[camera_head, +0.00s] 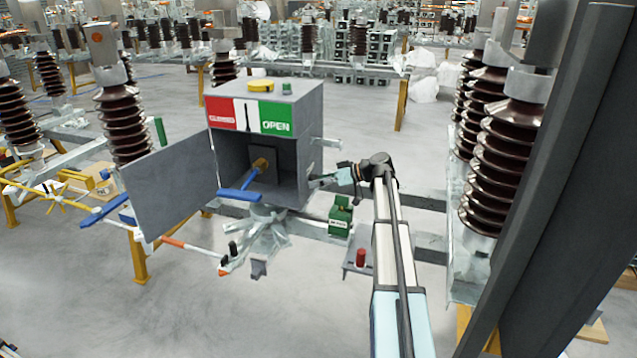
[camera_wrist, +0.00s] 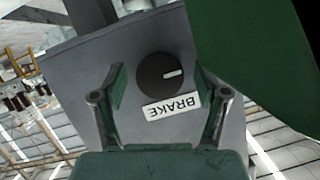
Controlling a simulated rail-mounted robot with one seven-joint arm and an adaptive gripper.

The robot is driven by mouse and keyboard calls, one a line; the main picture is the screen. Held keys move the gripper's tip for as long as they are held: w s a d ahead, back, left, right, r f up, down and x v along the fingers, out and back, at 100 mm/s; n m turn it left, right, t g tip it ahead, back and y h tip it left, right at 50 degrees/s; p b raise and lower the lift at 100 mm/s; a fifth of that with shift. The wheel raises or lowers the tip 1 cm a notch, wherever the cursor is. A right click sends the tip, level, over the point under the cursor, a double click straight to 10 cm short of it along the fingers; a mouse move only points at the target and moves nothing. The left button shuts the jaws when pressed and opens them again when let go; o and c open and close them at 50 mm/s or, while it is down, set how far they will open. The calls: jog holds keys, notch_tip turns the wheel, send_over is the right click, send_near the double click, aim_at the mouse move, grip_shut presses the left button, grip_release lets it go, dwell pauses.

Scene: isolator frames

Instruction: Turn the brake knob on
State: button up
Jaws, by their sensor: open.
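The brake knob (camera_wrist: 162,72) is a round dark dial with a short white mark pointing right in the wrist view. It is on a grey panel (camera_wrist: 70,62), beside a white BRAKE label (camera_wrist: 172,107) that appears upside down. My gripper (camera_wrist: 159,80) is open, with one finger on each side of the knob. Gaps show between the fingers and the knob, and it does not look gripped. In the head view my gripper (camera_head: 328,180) is at the right side of the grey cabinet (camera_head: 308,122). The knob cannot be made out there.
The cabinet door (camera_head: 168,185) hangs open to the left, and a blue handle (camera_head: 240,194) sticks out of the front. A green box (camera_head: 340,216) is below my gripper. A large green surface (camera_wrist: 265,60) fills the wrist view's upper right. Brown insulators (camera_head: 495,140) stand at right.

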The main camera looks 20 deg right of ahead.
jog(key=shift+s+d, duration=0.1)
jog(key=v, duration=1.1)
jog(key=shift+s+d, duration=0.2)
jog(key=shift+d, duration=0.05)
jog(key=shift+r, duration=0.1)
